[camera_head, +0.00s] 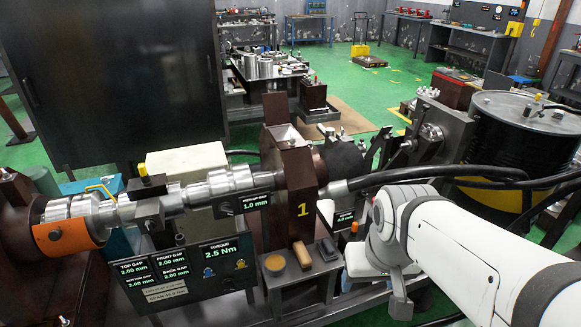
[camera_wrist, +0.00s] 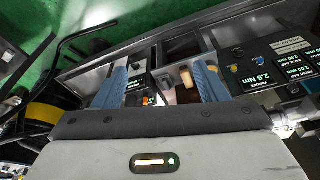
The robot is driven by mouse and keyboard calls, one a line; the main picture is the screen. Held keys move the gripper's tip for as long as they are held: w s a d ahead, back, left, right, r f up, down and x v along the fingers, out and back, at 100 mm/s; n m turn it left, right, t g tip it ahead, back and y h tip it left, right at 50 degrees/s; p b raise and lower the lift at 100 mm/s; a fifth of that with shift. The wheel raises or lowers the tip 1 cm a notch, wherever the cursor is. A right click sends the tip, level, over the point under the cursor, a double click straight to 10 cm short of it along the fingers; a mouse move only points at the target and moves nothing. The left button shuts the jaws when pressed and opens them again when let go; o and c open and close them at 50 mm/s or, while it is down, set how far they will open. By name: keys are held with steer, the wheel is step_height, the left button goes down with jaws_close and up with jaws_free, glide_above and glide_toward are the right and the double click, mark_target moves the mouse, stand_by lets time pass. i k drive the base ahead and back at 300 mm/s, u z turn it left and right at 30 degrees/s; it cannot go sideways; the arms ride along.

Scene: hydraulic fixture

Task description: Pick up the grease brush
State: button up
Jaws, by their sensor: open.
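One of the last two may be the grease brush; I cannot tell which. In the wrist view a tan piece (camera_wrist: 187,77) shows between my fingers, nearer the right one. My gripper (camera_wrist: 162,67) is open, its two blue fingers apart, and nothing is seen held. In the head view my arm hides its fingertips.
A torque display panel (camera_head: 217,252) stands left of the ledge, and a small gap display (camera_head: 345,219) is to its right. The brown post marked 1 (camera_head: 292,190) rises behind it. A black hose (camera_head: 440,172) runs behind my arm. A black drum (camera_head: 520,135) stands at right.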

mark_target(304, 260)
steer(key=u, duration=1.95)
steer(key=i, duration=0.95)
steer(key=z, duration=2)
